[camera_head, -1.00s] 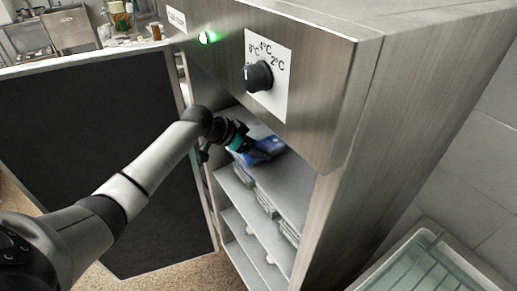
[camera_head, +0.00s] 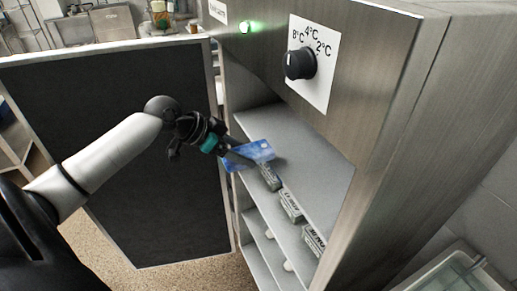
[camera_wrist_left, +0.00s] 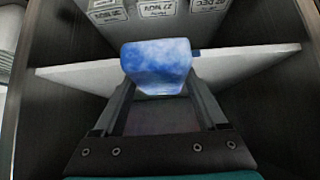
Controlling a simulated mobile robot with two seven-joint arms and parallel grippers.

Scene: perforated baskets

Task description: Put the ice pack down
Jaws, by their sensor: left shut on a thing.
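The ice pack (camera_head: 258,151) is a flat blue pack with paler patches. My left gripper (camera_head: 238,156) is shut on it at the front edge of the upper shelf (camera_head: 308,160), in the open steel cabinet. In the left wrist view the ice pack (camera_wrist_left: 158,65) sits between the fingertips and overlaps the pale shelf (camera_wrist_left: 80,78) behind it. Whether the pack touches the shelf cannot be told. The fingers hide part of the pack in the head view. My right gripper is not in view.
The cabinet door (camera_head: 140,150) stands open on the left. Grey labelled boxes (camera_head: 291,206) stand on the shelf below. The visible upper shelf is bare. The cabinet's front panel with a dial (camera_head: 300,64) overhangs the opening. A tray (camera_head: 455,272) is at the lower right.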

